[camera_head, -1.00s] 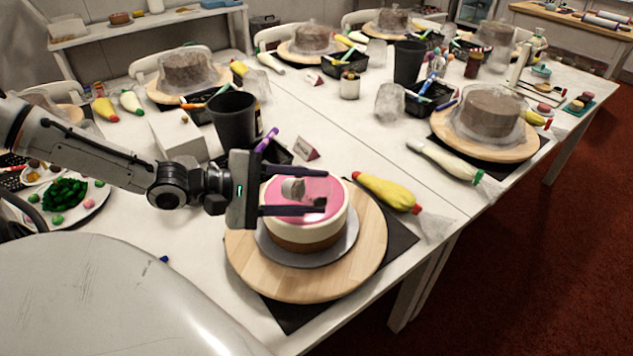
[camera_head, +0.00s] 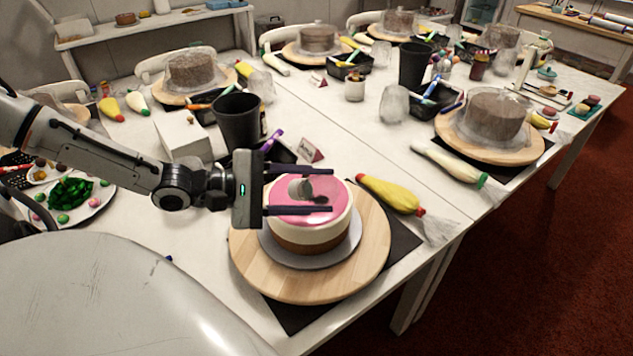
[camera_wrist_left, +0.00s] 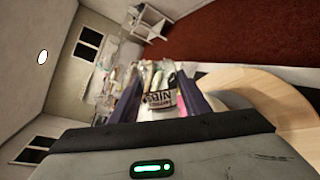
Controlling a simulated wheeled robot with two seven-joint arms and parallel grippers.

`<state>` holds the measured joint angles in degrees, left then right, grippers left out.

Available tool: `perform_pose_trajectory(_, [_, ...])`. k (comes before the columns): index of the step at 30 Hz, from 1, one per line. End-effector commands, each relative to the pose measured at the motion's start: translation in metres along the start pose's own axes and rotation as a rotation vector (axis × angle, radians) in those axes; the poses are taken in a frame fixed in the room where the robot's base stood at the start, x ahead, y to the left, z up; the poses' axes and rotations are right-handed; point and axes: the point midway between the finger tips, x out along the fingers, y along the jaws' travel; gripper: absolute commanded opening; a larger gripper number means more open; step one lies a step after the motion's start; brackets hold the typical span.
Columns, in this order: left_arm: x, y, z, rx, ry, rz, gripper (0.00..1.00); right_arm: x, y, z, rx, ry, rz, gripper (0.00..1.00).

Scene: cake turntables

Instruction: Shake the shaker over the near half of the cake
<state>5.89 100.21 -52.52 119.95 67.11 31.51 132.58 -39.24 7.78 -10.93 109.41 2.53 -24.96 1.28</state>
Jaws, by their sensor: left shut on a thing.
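The cake (camera_head: 312,230) has a pink top, a white side and a brown base. It sits on a grey board (camera_head: 345,250) on a round wooden turntable (camera_head: 375,245). My left gripper (camera_head: 322,190) is over the cake top, its two dark fingers reaching in from the left. It is shut on the small grey shaker (camera_head: 299,188), which looks tilted above the pink icing. In the left wrist view the shaker (camera_wrist_left: 160,98) shows a dark-lettered label between the fingers. A dark patch lies on the icing beside it; I cannot tell whether it is shadow or topping. My right gripper is not in view.
A dark mat (camera_head: 402,240) lies under the turntable. A yellow piping bag (camera_head: 388,192) lies right of the cake. A black cup (camera_head: 238,120) and a white box (camera_head: 182,138) stand behind my left arm. Other covered cakes (camera_head: 493,112) stand farther back.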

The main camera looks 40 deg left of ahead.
Motion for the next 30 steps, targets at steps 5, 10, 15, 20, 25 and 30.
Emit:
perform_pose_trajectory(5, [-0.002, 0.003, 0.000, -0.045, -0.032, 0.022, 0.15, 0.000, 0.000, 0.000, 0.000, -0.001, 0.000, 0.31])
perform_pose_trajectory(10, [0.000, 0.003, 0.002, -0.035, -0.025, 0.020, 0.15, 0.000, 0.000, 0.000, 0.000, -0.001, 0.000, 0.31])
perform_pose_trajectory(15, [0.011, -0.006, 0.010, 0.052, 0.033, -0.020, 0.15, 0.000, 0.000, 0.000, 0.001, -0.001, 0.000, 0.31])
perform_pose_trajectory(20, [0.017, -0.012, 0.012, 0.105, 0.073, -0.044, 0.15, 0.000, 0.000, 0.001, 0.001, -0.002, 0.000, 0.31])
perform_pose_trajectory(25, [0.019, -0.016, 0.014, 0.127, 0.086, -0.061, 0.15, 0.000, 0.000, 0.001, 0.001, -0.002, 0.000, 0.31])
perform_pose_trajectory(30, [0.022, -0.016, 0.014, 0.127, 0.085, -0.059, 0.15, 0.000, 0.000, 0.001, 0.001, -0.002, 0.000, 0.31])
